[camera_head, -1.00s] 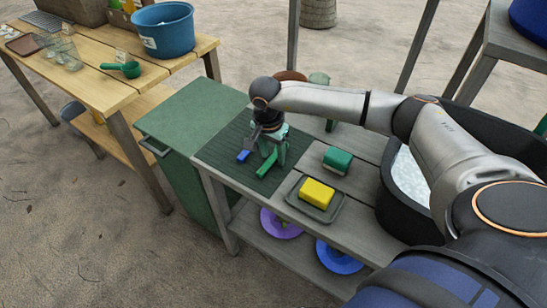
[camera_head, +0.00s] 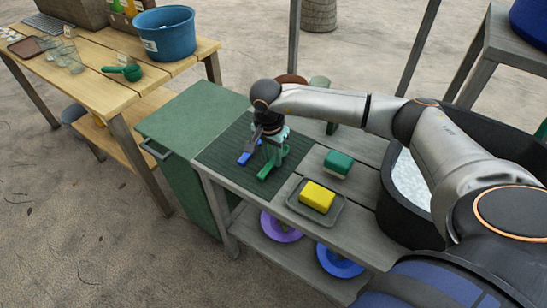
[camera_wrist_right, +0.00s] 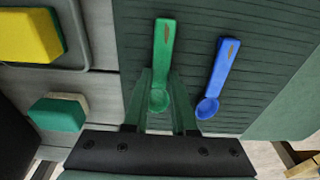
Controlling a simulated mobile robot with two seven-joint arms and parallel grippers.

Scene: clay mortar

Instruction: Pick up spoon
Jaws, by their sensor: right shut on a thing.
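A green spoon (camera_head: 267,170) lies on the dark green ribbed mat (camera_head: 222,152) on the grey bench. A blue spoon (camera_head: 244,158) lies to its left on the mat. In the right wrist view the green spoon (camera_wrist_right: 164,45) points its handle away from my gripper, and the blue spoon (camera_wrist_right: 221,70) lies apart to the right. My right gripper (camera_head: 270,152) reaches down over the mat. In the wrist view my right gripper (camera_wrist_right: 160,85) is shut on the green spoon near its bowl. Whether the spoon touches the mat is unclear. My left gripper is out of view.
A yellow sponge (camera_head: 317,196) sits on a grey tray (camera_head: 296,207), with a green sponge (camera_head: 338,162) behind it. A black tub (camera_head: 400,221) stands at right. A wooden table (camera_head: 108,92) at left holds a blue bucket (camera_head: 166,34) and a green scoop (camera_head: 132,72).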

